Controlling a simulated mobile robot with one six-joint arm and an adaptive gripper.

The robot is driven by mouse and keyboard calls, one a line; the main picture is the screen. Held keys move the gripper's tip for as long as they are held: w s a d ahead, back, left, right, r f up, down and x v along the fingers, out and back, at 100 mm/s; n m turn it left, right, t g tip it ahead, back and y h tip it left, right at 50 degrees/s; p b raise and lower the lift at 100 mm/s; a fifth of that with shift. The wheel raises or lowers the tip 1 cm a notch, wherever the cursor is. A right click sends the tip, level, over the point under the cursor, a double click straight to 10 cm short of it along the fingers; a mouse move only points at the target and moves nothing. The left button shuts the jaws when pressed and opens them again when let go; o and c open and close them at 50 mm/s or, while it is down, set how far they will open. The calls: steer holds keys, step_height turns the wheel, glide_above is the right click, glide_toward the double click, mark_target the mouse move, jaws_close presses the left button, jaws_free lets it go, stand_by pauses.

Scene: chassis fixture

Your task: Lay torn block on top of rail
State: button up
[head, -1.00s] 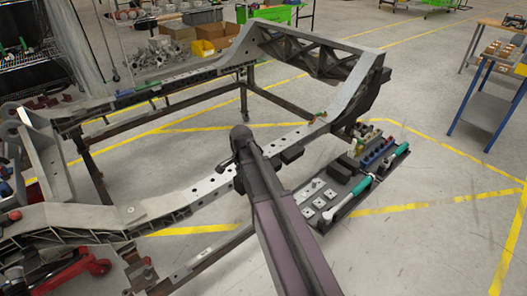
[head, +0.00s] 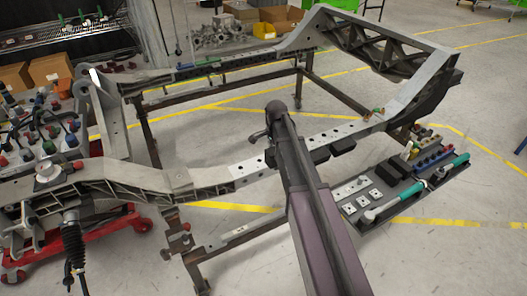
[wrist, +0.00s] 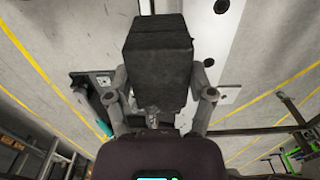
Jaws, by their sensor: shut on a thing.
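The torn block (wrist: 157,42) is a dark, rough-faced block in the wrist view. My gripper (wrist: 161,88) is shut on it, with one finger at each side. The rail (head: 262,163) is a pale grey beam with a row of holes, crossing the middle of the head view. It also shows in the wrist view (wrist: 214,36) as a light strip with dark holes, beyond the block and to its right. The gap between block and rail cannot be judged.
A tool tray (head: 405,187) with green-handled tools and small plates lies to the right. A red stand with parts (head: 120,220) is at left. Open floor lies inside the frame.

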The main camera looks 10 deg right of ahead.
steer(key=w+a, duration=0.2)
steer(key=w, duration=0.1)
steer(key=w+a, duration=0.1)
steer(key=w, duration=0.1)
steer(key=shift+f, duration=0.25)
steer(key=shift+w, duration=0.1)
steer(key=shift+w+a+f+b, duration=0.3)
steer(key=shift+w+f+b, duration=0.25)
steer(key=shift+b, duration=0.2)
steer(key=shift+s+f+b, duration=0.1)
steer(key=shift+f+b, duration=1.2)
steer(key=o, duration=1.2)
steer(key=shift+r, duration=0.15)
